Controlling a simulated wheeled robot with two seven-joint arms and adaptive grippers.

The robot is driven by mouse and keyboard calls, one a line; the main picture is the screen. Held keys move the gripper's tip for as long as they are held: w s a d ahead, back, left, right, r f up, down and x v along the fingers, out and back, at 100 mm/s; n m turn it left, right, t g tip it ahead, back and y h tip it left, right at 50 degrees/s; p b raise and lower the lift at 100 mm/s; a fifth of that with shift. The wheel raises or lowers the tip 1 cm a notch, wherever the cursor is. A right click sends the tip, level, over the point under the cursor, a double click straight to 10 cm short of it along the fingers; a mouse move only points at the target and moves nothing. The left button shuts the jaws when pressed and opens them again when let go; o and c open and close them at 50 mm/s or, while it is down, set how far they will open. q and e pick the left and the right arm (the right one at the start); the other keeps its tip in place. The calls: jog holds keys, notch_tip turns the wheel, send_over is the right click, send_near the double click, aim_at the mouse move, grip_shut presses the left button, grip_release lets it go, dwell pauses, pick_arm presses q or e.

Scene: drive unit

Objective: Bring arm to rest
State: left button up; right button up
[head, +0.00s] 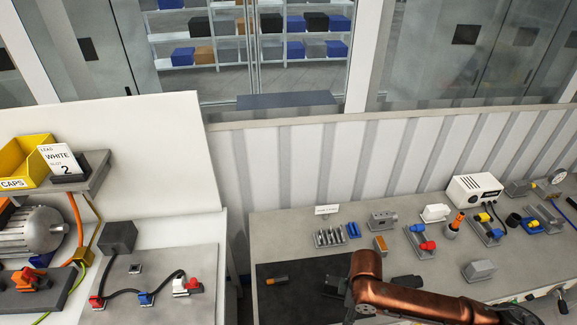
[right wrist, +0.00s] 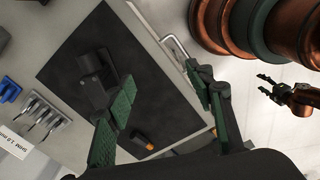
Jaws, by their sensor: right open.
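My right arm, copper-coloured, reaches in from the bottom right of the head view. Its dark gripper (head: 348,298) is over the black mat (head: 290,272) on the right-hand bench. In the right wrist view my right gripper (right wrist: 160,95) is open, its green pads wide apart with nothing between them. A dark block-like part (right wrist: 97,78) shows on the mat beside the left finger. A small orange-and-black piece (head: 277,281) lies on the mat.
Metal pieces in a row (head: 329,237), blue clips (head: 354,230), a grey block (head: 479,270) and a white box (head: 474,190) stand on the right bench. A left bench holds a yellow bin (head: 22,160) and a cabled board (head: 150,262). A gap separates the benches.

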jog(key=s+a+f+m+t+y, duration=0.1)
jog(key=a+f+m+t+y, duration=0.1)
jog(key=a+f+m+y, duration=0.3)
jog(key=s+d+f+m+t+h, duration=0.1)
jog(key=s+d+f+m+h, duration=0.15)
jog(key=s+d+m, duration=0.5)
jog(key=s+d+f+m+t+h, duration=0.15)
jog(key=s+d+h, duration=0.25)
jog(key=s+d, duration=0.7)
notch_tip(320, 180, down, 36)
jog(key=w+d+g+b, duration=0.2)
jog(key=b, duration=0.3)
pick_arm(q)
notch_tip(320, 180, down, 9)
jog(key=s+b, duration=0.1)
jog(key=b, duration=0.2)
jog(key=shift+s+b, duration=0.3)
jog(key=shift+b, duration=0.05)
pick_arm(e)
jog(key=s+f+g+y, duration=0.1)
jog(key=s+f, duration=1.8)
jog(key=f, duration=0.2)
jog(key=shift+a+g, duration=0.2)
jog(key=shift+g, duration=0.15)
